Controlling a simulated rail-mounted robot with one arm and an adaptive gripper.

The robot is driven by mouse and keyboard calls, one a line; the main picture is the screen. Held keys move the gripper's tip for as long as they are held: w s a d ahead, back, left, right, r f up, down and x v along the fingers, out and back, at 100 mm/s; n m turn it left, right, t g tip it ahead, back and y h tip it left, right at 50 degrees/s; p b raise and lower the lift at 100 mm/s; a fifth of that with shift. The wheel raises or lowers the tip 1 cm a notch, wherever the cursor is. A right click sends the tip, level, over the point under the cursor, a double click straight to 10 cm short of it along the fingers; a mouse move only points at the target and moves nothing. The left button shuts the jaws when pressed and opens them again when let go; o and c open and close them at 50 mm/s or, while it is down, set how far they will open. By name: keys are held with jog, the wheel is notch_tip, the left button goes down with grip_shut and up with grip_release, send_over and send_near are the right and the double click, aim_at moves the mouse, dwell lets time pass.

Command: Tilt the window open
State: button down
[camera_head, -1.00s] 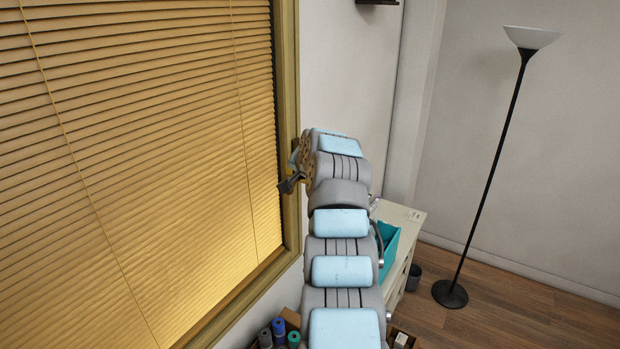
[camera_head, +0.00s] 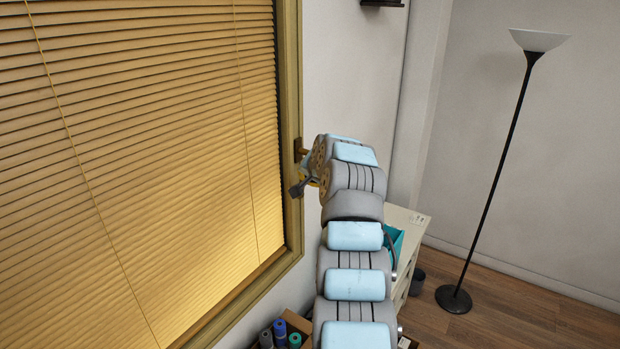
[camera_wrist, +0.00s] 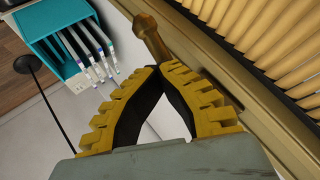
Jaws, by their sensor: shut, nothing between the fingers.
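The window (camera_head: 291,90) has a wooden frame and closed tan blinds (camera_head: 150,150). It fills the left of the head view, and its frame runs along the upper right of the wrist view. A brass-brown window handle (camera_wrist: 149,34) stands out from the frame in the wrist view; its mount shows as a small brown piece (camera_head: 298,149) in the head view. My gripper (camera_wrist: 158,72) has yellow toothed fingers, shut with tips together and empty. The tips appear just beside the handle's lower end; whether they touch it I cannot tell. In the head view, my arm hides most of the gripper.
A white cabinet (camera_head: 408,222) with a teal holder (camera_head: 394,238) stands behind my arm; the holder also shows in the wrist view (camera_wrist: 50,22). A floor lamp (camera_head: 497,170) stands at the right. A box with rolled items (camera_head: 279,334) is below the window.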

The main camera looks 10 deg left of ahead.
dwell(0.3)
jog(key=c, duration=1)
grip_release()
jog(key=shift+v, duration=6)
